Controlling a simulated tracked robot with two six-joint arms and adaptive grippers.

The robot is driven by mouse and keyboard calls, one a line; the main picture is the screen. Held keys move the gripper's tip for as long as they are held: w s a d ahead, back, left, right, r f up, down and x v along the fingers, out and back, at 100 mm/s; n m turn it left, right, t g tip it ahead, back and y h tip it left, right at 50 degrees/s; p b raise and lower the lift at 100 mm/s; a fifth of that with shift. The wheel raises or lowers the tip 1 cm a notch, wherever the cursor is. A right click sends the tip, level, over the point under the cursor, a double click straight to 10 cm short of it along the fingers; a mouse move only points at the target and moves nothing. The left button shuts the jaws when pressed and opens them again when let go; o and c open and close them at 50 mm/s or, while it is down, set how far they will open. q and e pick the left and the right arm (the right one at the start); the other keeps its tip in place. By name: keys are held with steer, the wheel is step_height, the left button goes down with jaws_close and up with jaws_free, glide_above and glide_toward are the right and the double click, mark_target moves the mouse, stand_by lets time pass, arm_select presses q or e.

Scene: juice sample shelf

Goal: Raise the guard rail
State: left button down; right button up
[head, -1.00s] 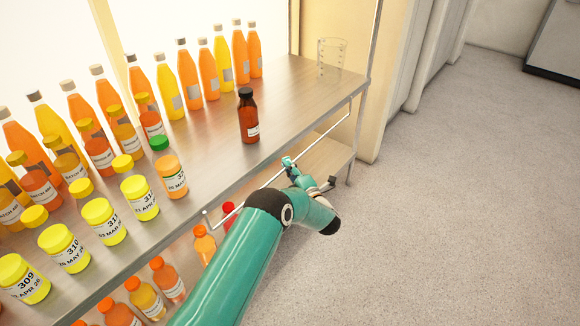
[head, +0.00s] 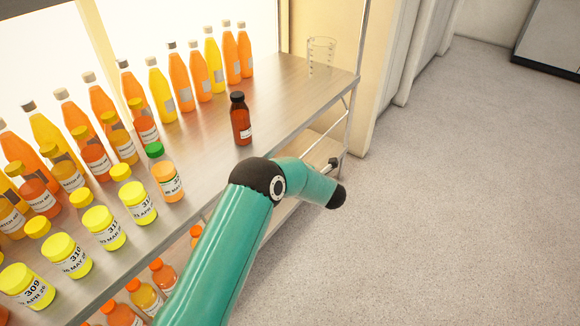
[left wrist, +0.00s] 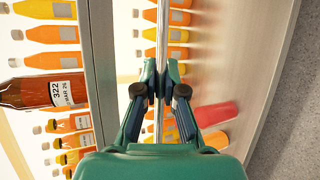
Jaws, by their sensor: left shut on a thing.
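The guard rail (left wrist: 162,30) is a thin metal rod running top to bottom through the left wrist view. My left gripper (left wrist: 161,88) is shut on the rail, with one finger on each side of it. The rail runs in front of the shelf edge (left wrist: 103,60), apart from it. In the head view my left arm hides the gripper and most of the rail. I cannot tell the rail's exact height against the shelf top. My right gripper is in neither view.
A brown bottle (head: 240,118) stands near the shelf's front edge. A clear beaker (head: 320,56) stands at the far end. Several juice bottles and yellow-capped jars (head: 65,255) fill the shelf's left part. More bottles (head: 163,276) stand on the lower shelf. The floor (head: 420,220) at right is clear.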

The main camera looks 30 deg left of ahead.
arm_select(q)
steer(key=shift+s+d+f, duration=0.1)
steer(key=shift+d+f, duration=0.1)
steer(key=shift+f, duration=0.05)
steer(key=c, duration=1.3)
jaws_free()
steer(key=shift+c, duration=0.2)
steer(key=shift+o, duration=0.5)
steer(key=shift+a+r, duration=0.1)
steer(key=shift+r, duration=0.05)
steer(key=v, duration=1.2)
